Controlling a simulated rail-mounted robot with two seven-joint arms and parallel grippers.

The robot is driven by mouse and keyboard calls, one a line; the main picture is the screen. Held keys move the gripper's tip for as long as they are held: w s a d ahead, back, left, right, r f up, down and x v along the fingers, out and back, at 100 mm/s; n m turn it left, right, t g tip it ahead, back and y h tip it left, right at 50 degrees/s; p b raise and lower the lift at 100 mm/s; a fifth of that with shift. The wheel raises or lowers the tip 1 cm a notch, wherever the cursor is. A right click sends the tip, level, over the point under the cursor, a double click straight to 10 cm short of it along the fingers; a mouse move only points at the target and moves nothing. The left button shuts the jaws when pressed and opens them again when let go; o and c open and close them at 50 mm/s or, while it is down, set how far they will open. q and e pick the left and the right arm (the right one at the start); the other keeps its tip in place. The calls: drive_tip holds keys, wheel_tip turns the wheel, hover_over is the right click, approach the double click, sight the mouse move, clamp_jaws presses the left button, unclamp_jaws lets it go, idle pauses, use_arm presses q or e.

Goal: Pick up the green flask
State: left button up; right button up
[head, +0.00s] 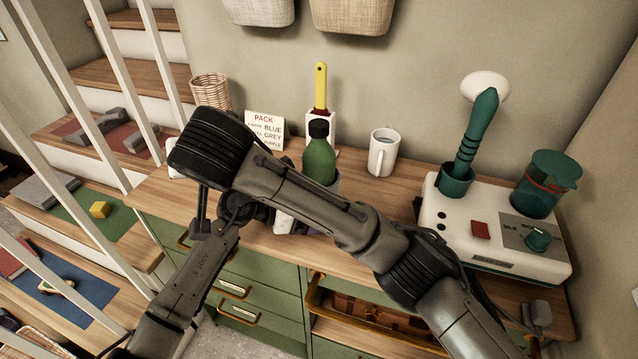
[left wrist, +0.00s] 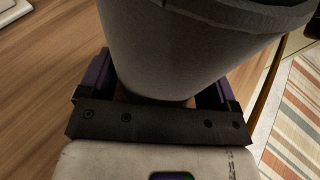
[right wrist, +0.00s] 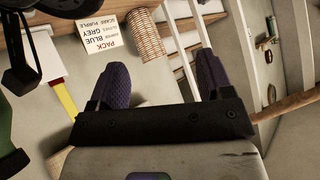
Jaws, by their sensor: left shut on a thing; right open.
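The green flask (head: 319,160), with a black cap, stands upright on the bench in the head view. Its lower part is hidden by a grey cup (head: 334,184) and my right arm; I cannot tell whether it stands in the cup or behind it. A slice of it shows at the left edge of the right wrist view (right wrist: 4,135). My left gripper (left wrist: 155,88) is shut on the grey cup (left wrist: 185,50), which fills the left wrist view; in the head view this gripper is largely hidden. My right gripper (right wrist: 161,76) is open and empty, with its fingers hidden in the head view.
A white mug (head: 382,153) stands right of the flask, and a yellow-handled tool (head: 320,88) in a white holder behind it. A sign (head: 264,131) and wicker basket (head: 211,91) are at left. A white machine (head: 490,235) with green vessels occupies the right end.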

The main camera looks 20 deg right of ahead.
drive_tip(key=d+r+g+h, duration=0.3)
drive_tip(key=d+r, duration=0.3)
drive_tip(key=d, duration=0.4)
drive_tip(key=m+g, duration=0.2)
drive_tip(key=g, duration=0.1)
approach(319, 124)
drive_tip(key=f, duration=0.2)
drive_tip(key=shift+t+h, duration=0.3)
drive_tip(key=shift+h, duration=0.1)
drive_tip(key=shift+x, duration=5.25)
drive_tip(key=shift+w+a, duration=0.15)
drive_tip(key=shift+a, duration=0.05)
drive_tip(key=shift+c, duration=0.3)
drive_tip(key=shift+r, duration=0.1)
clamp_jaws()
